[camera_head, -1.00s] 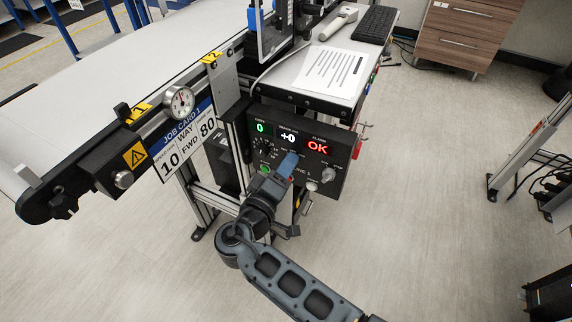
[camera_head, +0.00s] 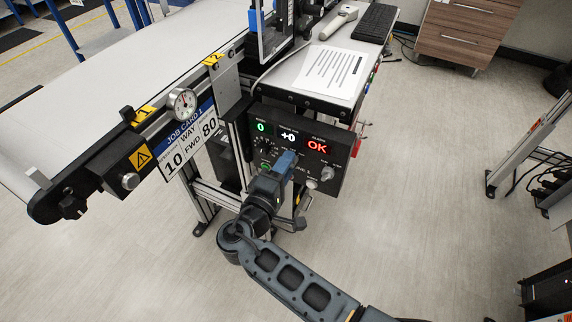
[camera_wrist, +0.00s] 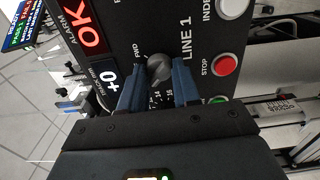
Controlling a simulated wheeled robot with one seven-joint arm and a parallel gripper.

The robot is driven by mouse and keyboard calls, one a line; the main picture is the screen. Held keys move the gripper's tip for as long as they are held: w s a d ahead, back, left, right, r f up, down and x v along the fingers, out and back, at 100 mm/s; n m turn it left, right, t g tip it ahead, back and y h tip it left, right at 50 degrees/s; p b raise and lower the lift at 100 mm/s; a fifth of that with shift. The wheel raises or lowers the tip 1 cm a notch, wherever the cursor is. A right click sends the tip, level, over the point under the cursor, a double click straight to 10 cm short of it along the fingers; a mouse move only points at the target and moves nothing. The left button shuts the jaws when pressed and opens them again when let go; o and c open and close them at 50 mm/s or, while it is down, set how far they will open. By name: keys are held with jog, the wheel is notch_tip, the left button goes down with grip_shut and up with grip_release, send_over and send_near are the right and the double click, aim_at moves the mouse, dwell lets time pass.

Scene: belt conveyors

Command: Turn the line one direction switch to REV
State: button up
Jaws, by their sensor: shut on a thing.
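The line one control panel (camera_head: 338,179) is a black box with lit readouts; "LINE 1" is printed on it. In the wrist view the grey direction switch knob (camera_wrist: 158,68) sits between the two blue fingers of my gripper (camera_wrist: 157,84), which is shut on it. The "FWD" mark shows beside the knob; the REV mark is not visible. In the head view my gripper (camera_head: 285,163) is at the panel's front and hides the switch.
A red STOP button (camera_wrist: 225,65) and a green button (camera_wrist: 218,100) sit close to the fingers. A grey knob (camera_head: 327,173) is at the panel's right. The conveyor (camera_head: 110,70) and a job card (camera_head: 188,140) are at the left.

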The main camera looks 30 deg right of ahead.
jog(key=o, duration=1)
jog(key=shift+o, duration=0.2)
jog(key=shift+a, duration=0.1)
jog(key=v, duration=0.7)
jog(key=shift+s+a+b, duration=0.25)
jog(key=shift+b, duration=0.2)
